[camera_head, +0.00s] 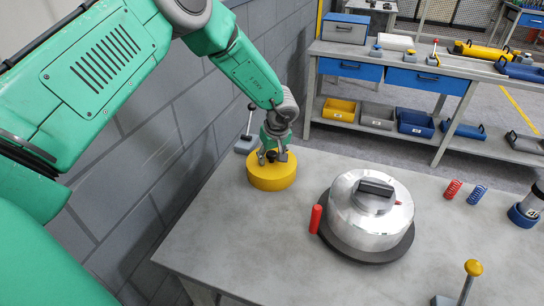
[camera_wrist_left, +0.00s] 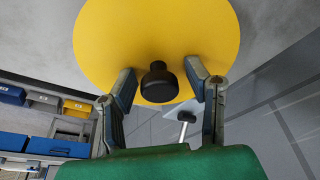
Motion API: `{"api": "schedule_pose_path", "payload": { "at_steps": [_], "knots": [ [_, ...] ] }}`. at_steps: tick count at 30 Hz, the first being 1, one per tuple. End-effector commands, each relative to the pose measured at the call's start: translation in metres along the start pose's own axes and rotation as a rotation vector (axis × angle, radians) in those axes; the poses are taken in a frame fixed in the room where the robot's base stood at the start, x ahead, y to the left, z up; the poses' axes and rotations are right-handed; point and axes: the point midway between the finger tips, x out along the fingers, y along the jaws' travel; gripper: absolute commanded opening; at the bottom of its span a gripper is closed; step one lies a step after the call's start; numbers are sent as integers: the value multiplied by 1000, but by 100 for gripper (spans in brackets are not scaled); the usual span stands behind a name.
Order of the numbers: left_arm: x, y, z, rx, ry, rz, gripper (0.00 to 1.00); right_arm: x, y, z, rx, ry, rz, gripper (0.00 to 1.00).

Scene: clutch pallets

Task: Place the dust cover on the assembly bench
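A yellow round cover (camera_head: 271,176) with a black knob lies flat near the far left edge of the near grey table (camera_head: 230,245). My left gripper (camera_head: 273,156) is above it, fingers pointing down. In the left wrist view its two fingers (camera_wrist_left: 163,78) stand either side of the black knob (camera_wrist_left: 158,82), with gaps visible; it is open. The yellow disc (camera_wrist_left: 110,35) fills the top of that view. A silver domed cover (camera_head: 370,215) with a black handle sits on a dark round plate (camera_head: 366,254). Which one is the dust cover is not certain. My right gripper is not in view.
A red upright handle (camera_head: 316,218) stands beside the silver dome. Red (camera_head: 453,189) and blue (camera_head: 477,195) springs and a yellow-knobbed lever (camera_head: 470,275) are at right. A bench with blue drawers (camera_head: 428,81) stands behind. A grey block wall (camera_head: 150,150) runs along the left.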

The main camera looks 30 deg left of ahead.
Motion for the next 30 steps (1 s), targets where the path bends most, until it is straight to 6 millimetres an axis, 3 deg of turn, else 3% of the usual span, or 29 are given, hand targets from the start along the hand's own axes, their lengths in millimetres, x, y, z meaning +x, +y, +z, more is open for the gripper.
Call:
{"api": "schedule_pose_path", "payload": {
  "at_steps": [8, 21, 30],
  "knots": [
    [-7, 1, 0, -1, 0, 2, 43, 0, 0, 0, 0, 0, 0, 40],
    [-92, 1, -1, -1, 0, 4, 43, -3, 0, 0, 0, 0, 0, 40],
    [-120, 0, 0, 0, 0, 1, 43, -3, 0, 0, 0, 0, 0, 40]
  ]
}}
